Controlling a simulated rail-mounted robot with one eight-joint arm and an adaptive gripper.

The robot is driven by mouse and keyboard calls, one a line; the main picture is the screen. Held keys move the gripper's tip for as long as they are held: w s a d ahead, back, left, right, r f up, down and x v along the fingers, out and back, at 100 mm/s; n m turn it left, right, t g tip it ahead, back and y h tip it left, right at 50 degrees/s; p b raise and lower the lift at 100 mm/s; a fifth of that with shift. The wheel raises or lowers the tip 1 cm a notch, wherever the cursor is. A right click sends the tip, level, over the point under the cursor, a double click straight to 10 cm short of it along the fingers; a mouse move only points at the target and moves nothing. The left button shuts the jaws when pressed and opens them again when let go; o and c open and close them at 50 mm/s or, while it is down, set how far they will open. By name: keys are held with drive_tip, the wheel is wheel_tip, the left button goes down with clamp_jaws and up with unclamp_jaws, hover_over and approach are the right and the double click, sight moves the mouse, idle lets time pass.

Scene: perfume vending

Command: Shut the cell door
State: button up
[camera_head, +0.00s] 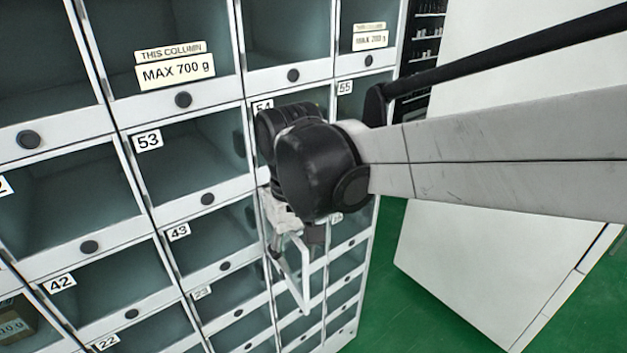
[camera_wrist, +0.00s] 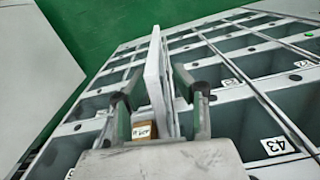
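A cell door stands open, swung out from the locker wall. In the wrist view the door (camera_wrist: 156,75) shows nearly edge-on as a pale panel. In the head view its pale frame (camera_head: 305,285) hangs below my gripper (camera_head: 292,242). In the wrist view my gripper (camera_wrist: 160,95) is open, with one dark finger on each side of the door and gaps between fingers and panel. A brown box (camera_wrist: 145,131) with a white label shows low between the fingers, beside the door. The door's cell number is hidden by my wrist.
The locker wall (camera_head: 205,199) has several columns of cells with shut, glassy doors and round dark knobs. A large white panel (camera_head: 490,255) stands at the right. Green floor (camera_head: 395,325) is clear between it and the lockers.

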drive_tip(key=shift+f, duration=1.5)
drive_tip(key=shift+c, duration=0.5)
clamp_jaws()
